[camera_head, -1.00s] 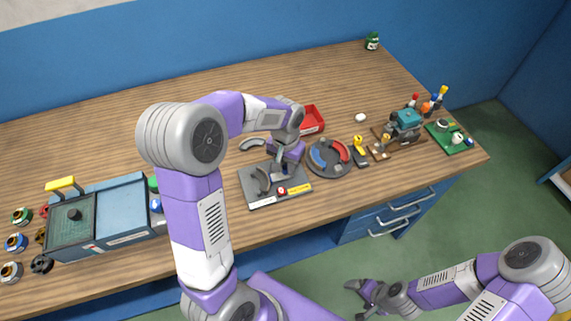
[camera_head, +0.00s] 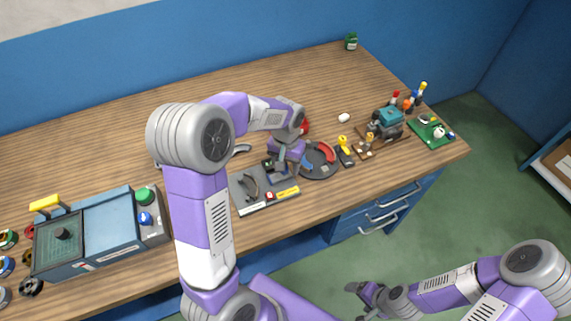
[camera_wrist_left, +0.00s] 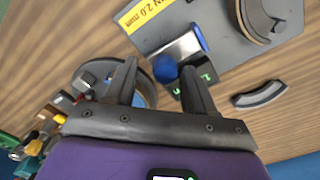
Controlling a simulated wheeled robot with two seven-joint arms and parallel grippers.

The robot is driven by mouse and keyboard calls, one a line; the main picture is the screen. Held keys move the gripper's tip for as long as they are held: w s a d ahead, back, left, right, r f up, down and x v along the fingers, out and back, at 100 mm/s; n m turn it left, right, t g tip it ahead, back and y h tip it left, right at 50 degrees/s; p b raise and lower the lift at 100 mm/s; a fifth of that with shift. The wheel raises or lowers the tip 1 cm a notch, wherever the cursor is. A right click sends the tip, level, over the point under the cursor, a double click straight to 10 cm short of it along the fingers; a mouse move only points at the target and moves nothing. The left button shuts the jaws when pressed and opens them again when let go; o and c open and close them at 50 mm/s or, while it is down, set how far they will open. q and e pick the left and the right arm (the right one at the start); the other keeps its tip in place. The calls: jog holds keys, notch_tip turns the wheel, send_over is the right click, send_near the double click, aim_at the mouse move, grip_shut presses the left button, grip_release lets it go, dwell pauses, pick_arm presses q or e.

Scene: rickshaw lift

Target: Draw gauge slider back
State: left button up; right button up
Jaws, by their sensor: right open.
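The gauge stands on a grey plate (camera_head: 250,206) with a yellow label (camera_head: 285,191) and a curved dark bracket. In the left wrist view the grey plate (camera_wrist_left: 160,22) carries a metal slider block with a blue edge, and a round blue knob (camera_wrist_left: 165,69) beside it. My left gripper (camera_head: 284,168) is low over the plate's right end. In the left wrist view its fingers (camera_wrist_left: 160,78) are spread, with the blue knob between their tips; contact cannot be told. My right gripper (camera_head: 362,292) is open and empty, away from the table.
A round dark tray (camera_head: 318,172) with red and blue arcs is close right of the plate. A loose grey arc (camera_wrist_left: 259,95) lies beside the plate. A blue-grey box (camera_head: 106,222) stands left, and a small machine (camera_head: 388,122) stands right.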

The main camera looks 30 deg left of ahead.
pick_arm(q)
jog(key=shift+s, duration=0.1)
notch_tip(320, 180, up, 8)
jog(key=shift+f+p, duration=0.2)
jog(key=shift+p, duration=0.8)
